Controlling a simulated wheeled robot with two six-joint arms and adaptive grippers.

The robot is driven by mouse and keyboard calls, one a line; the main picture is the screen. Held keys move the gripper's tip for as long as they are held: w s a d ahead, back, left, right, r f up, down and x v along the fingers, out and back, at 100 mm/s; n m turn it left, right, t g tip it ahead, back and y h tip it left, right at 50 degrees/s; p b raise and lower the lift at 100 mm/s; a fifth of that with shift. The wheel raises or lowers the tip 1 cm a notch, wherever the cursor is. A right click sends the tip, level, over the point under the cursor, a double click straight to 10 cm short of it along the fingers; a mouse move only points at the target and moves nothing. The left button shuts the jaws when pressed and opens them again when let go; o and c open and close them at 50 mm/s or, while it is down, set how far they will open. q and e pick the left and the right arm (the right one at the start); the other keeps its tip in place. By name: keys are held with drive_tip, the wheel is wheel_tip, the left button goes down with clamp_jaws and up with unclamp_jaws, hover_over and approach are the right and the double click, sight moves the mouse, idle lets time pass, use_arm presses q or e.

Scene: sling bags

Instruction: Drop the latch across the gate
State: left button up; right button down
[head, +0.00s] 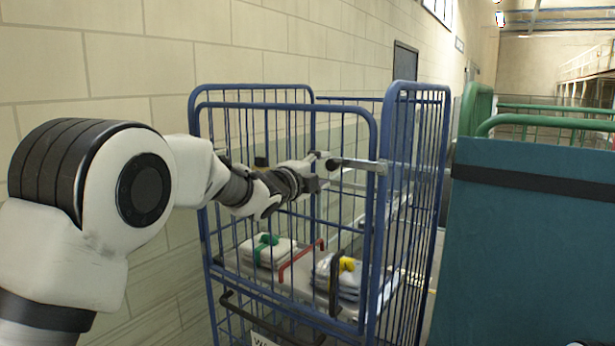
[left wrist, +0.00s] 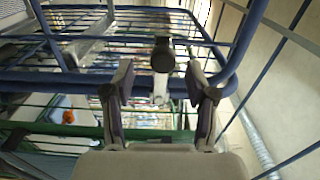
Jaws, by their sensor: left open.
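The gate (head: 376,215) is the blue barred front of a roll cage and stands upright. The grey metal latch (head: 358,164) is a bar near the top of its right post, running roughly level leftwards. My left gripper (head: 322,165) is at the bar's left end. In the left wrist view its open fingers (left wrist: 160,82) stand on either side of the latch's dark round knob (left wrist: 162,56) and pale bar, with gaps visible. I cannot tell whether the bar is seated. My right gripper is not in view.
Folded bags with a green strap (head: 267,250) and a yellow strap (head: 342,282) lie inside the cage. A block wall (head: 230,60) stands behind and to the left. A teal panel (head: 530,240) and green rails (head: 540,120) stand close on the right.

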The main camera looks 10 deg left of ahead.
use_arm(q)
drive_tip(key=v, duration=0.7)
drive_tip(key=shift+s, duration=0.25)
drive_tip(key=shift+w, duration=0.1)
